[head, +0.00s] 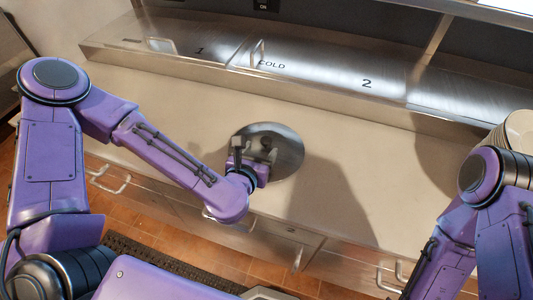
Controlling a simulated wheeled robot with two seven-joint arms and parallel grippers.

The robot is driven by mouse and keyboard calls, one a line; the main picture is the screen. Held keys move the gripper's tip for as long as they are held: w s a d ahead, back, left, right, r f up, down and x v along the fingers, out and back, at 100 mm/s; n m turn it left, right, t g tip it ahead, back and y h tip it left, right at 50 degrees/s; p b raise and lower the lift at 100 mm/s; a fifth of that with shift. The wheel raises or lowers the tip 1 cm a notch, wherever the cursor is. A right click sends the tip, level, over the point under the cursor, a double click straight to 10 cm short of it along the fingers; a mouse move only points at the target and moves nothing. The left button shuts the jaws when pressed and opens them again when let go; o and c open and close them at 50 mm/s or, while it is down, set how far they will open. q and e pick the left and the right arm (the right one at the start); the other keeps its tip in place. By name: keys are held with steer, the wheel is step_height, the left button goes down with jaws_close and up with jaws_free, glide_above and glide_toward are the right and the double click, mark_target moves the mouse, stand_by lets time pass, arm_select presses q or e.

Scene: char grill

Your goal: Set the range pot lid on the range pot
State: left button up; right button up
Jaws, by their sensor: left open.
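The range pot lid (288,150), a round dark shiny metal disc, lies on the pale counter at the middle of the head view. A small dark shape, which looks like its knob, shows near its centre. My left gripper (246,157) is over the left part of the lid. It is open, and nothing shows held in it. The gripper hides part of the lid's left side, and I cannot tell whether it touches the lid. No range pot can be made out. My right gripper is out of view; only its arm shows at the right.
A stack of pale plates (515,130) stands at the far right. Drawers with handles line the front. Counter right of the lid is clear.

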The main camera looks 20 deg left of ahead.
mark_target(265, 142)
arm_select(q)
steer(key=w+f+b, duration=0.1)
steer(key=b, duration=0.3)
steer(key=shift+w+d+f+b, duration=0.1)
steer(key=shift+w+f+b, duration=0.25)
steer(key=shift+w+b, duration=0.05)
steer(key=shift+w+r+b, duration=0.1)
steer(key=shift+r+b, duration=0.05)
steer(key=shift+b, duration=0.15)
steer(key=shift+r, duration=0.15)
steer(key=p+x, duration=0.2)
steer(key=x, duration=0.2)
steer(key=shift+w, duration=0.55)
steer(key=shift+c, duration=0.5)
jaws_close()
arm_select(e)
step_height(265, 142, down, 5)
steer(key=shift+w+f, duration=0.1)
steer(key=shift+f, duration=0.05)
